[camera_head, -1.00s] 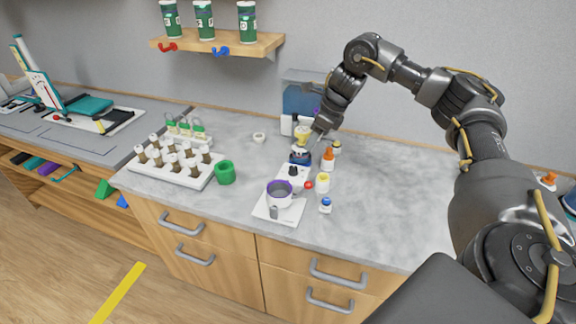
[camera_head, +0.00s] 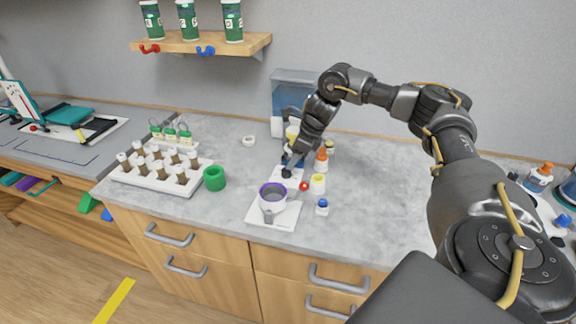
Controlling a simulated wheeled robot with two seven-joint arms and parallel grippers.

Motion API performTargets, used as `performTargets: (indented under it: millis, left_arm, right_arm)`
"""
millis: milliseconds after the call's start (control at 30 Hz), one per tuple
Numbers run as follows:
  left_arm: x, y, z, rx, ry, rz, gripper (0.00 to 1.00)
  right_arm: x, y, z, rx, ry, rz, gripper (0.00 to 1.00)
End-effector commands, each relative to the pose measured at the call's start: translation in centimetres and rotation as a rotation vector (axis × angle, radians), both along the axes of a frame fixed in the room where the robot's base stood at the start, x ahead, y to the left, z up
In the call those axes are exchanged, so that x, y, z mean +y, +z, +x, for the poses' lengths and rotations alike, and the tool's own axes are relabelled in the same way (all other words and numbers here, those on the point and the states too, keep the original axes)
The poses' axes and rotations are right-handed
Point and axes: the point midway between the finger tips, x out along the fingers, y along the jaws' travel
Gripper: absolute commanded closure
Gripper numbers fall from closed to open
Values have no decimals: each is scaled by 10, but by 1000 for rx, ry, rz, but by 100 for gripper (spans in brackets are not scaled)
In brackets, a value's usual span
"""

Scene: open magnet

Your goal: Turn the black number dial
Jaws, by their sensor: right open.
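A small black dial (camera_head: 286,174) shows on a white base (camera_head: 278,178) near the middle of the grey counter, behind a purple-rimmed cup. It is small in the picture, and I cannot read any numbers on it. My right gripper (camera_head: 289,164) reaches down from the right, open, with its fingertips just above and behind the dial. I cannot tell whether they touch it. My left gripper is not in view.
The purple-rimmed cup (camera_head: 272,196) stands on a white plate (camera_head: 258,214) in front. Orange-capped (camera_head: 321,162), yellow-capped (camera_head: 318,183) and blue-capped (camera_head: 322,207) bottles stand close on the right. A vial rack (camera_head: 150,182) and green ring (camera_head: 214,178) are left.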

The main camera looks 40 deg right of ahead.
Motion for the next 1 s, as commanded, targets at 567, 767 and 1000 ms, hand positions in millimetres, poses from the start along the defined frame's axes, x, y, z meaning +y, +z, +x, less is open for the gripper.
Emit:
performTargets:
  millis: [567, 767, 1000]
  left_arm:
    - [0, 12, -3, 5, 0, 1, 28]
    - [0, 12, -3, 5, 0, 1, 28]
    - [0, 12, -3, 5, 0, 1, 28]
  right_arm:
    - [13, -49, 18, -1, 3, -1, 51]
    - [13, -48, 18, -1, 3, -1, 59]
    - [13, -48, 18, -1, 3, 0, 90]
